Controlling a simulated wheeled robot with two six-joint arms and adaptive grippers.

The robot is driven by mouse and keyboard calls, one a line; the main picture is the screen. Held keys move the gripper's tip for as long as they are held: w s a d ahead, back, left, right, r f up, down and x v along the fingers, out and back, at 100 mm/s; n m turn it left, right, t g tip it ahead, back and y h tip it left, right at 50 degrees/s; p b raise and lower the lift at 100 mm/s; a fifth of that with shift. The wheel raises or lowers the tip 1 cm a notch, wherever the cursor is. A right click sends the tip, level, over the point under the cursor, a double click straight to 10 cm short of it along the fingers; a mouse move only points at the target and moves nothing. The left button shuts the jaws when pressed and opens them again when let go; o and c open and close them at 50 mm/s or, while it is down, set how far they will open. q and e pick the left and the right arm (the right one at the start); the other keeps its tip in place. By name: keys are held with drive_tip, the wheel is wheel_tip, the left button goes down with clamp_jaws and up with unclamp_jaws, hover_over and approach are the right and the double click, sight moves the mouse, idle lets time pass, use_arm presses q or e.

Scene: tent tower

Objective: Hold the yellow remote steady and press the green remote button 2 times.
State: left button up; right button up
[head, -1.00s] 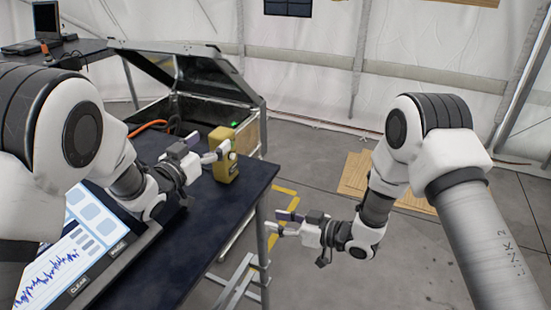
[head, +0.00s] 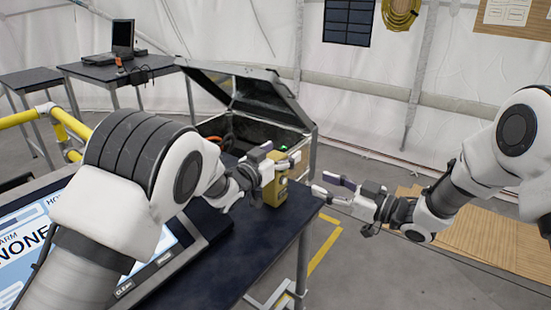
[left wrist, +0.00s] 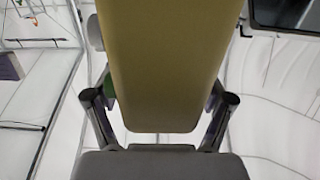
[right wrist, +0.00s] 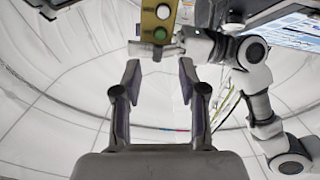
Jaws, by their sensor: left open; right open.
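The yellow remote (head: 275,188) stands upright on the dark table near its right edge. In the right wrist view the remote (right wrist: 147,22) shows a white button (right wrist: 163,12) and a green button (right wrist: 160,33) on its face. My left gripper (head: 275,160) is open with its fingers on both sides of the remote. In the left wrist view the remote (left wrist: 165,60) fills the space between the fingers, and whether they touch it is unclear. My right gripper (head: 330,188) is open and empty, just right of the remote, pointing towards it.
An open metal case (head: 295,150) stands behind the remote. A screen panel (head: 40,235) lies at the table's left, partly hidden by my left arm. A laptop (head: 122,40) sits on a back table. Wooden sheets (head: 480,230) lie on the floor at right.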

use_arm(q)
drive_tip(key=c, duration=1.5)
drive_tip(key=shift+o, duration=0.2)
use_arm(e)
clamp_jaws()
